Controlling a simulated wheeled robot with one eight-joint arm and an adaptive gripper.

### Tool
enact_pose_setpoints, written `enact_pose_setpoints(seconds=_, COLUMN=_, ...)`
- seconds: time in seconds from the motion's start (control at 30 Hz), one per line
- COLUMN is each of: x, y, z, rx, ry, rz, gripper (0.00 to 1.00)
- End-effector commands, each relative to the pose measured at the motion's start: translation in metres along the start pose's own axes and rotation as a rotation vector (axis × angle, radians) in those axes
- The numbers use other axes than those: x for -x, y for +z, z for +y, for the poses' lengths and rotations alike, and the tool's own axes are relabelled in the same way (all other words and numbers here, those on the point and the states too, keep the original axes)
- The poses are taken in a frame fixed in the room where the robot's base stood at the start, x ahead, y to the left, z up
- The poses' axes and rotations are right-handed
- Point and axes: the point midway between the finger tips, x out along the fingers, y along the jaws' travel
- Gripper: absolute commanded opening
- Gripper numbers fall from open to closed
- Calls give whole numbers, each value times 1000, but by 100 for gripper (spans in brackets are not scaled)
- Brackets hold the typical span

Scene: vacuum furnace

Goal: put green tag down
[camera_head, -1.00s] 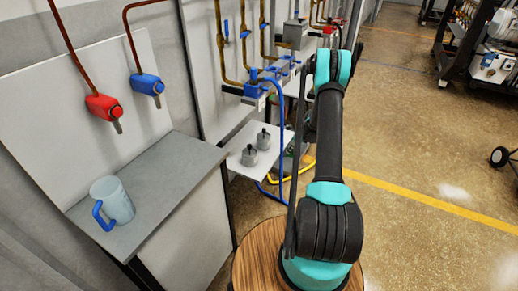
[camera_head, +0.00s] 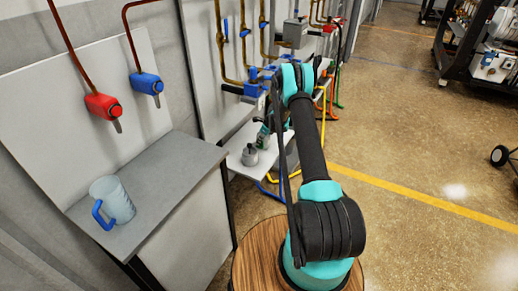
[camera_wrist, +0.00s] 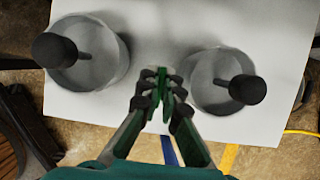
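The green tag (camera_wrist: 161,74) shows in the wrist view as a thin green strip between my fingertips. My gripper (camera_wrist: 162,90) looks shut on it, above the white shelf. I cannot tell whether the tag touches the shelf. In the head view my gripper (camera_head: 264,132) is over the same shelf, partly hidden by my arm, and the tag cannot be made out there.
The white shelf (camera_wrist: 150,30) holds two grey round weights with black knobs, one left (camera_wrist: 95,75) and one right (camera_wrist: 215,95) of my gripper. A blue-handled jug (camera_head: 117,203) stands on the grey counter (camera_head: 165,165). Hoses hang near the shelf.

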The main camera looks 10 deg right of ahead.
Motion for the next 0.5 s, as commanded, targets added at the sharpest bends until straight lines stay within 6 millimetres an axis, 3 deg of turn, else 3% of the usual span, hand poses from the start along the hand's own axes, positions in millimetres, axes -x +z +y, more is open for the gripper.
enact_pose_setpoints(seconds=0.23, x=-16, y=-6, z=0, rx=2, ry=1, rz=0, gripper=0)
enact_pose_setpoints(seconds=0.5, x=-46, y=-15, z=1, rx=2, ry=1, rz=0, gripper=0)
